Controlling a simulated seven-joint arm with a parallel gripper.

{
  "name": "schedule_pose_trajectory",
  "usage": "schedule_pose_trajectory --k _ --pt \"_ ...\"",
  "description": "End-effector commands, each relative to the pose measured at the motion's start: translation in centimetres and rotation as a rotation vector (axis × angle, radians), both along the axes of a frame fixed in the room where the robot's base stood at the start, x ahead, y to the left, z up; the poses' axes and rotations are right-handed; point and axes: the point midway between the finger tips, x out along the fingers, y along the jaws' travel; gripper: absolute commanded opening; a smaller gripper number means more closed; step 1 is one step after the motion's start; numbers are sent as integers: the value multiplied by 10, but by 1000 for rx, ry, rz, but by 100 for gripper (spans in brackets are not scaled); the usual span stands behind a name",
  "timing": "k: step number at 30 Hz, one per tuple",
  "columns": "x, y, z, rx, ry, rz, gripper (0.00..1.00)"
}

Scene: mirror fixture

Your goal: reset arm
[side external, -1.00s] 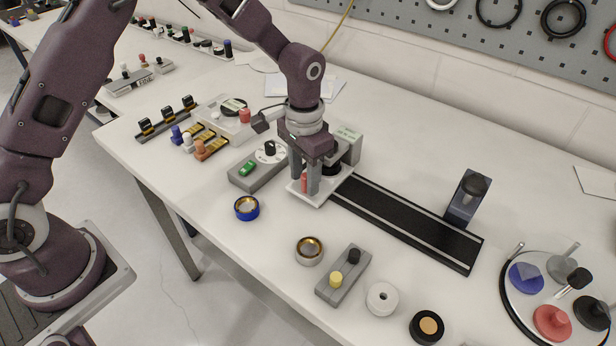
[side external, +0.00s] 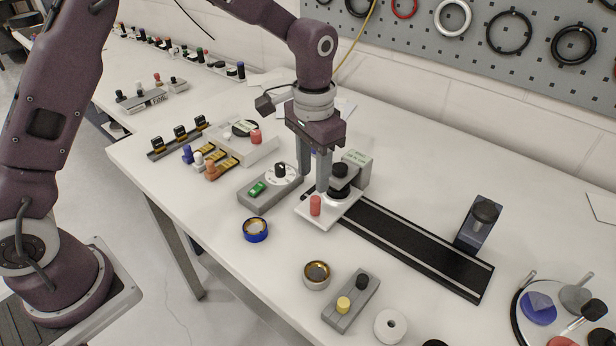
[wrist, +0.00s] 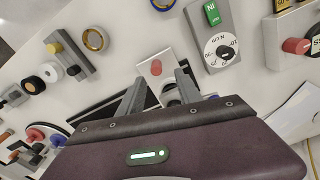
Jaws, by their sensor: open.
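My gripper (side external: 314,182) is open, pointing down just behind the red knob (side external: 316,205) of the mirror fixture.
A grey dial box (side external: 268,190) with a green switch sits close left of the fixture. A blue ring (side external: 256,230), a brass-lined ring (side external: 316,275) and a yellow-and-black knob block (side external: 350,302) lie in front. A dark upright holder (side external: 478,222) stands right, behind the rail.

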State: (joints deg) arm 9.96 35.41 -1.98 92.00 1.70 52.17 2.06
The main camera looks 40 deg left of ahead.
Motion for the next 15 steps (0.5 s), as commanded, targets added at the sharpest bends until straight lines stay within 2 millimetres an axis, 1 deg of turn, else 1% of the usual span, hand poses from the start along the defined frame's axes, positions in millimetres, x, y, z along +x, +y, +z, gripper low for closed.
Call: schedule_pose_trajectory --k 2,3,5,6,8,9,11,12,15 --pt "-12 9 31 -5 -43 19 41" --pt "-24 16 54 -10 -75 34 41" --pt "-51 29 89 -16 -130 63 41" --pt "-73 38 109 -21 -168 84 41" --pt "-107 50 133 -28 -226 114 41" --pt "-131 57 145 -33 -264 135 41" --pt "-166 66 155 -41 -318 164 41" --pt "-187 70 158 -46 -352 183 41" --pt "-229 77 156 -56 -420 220 41"
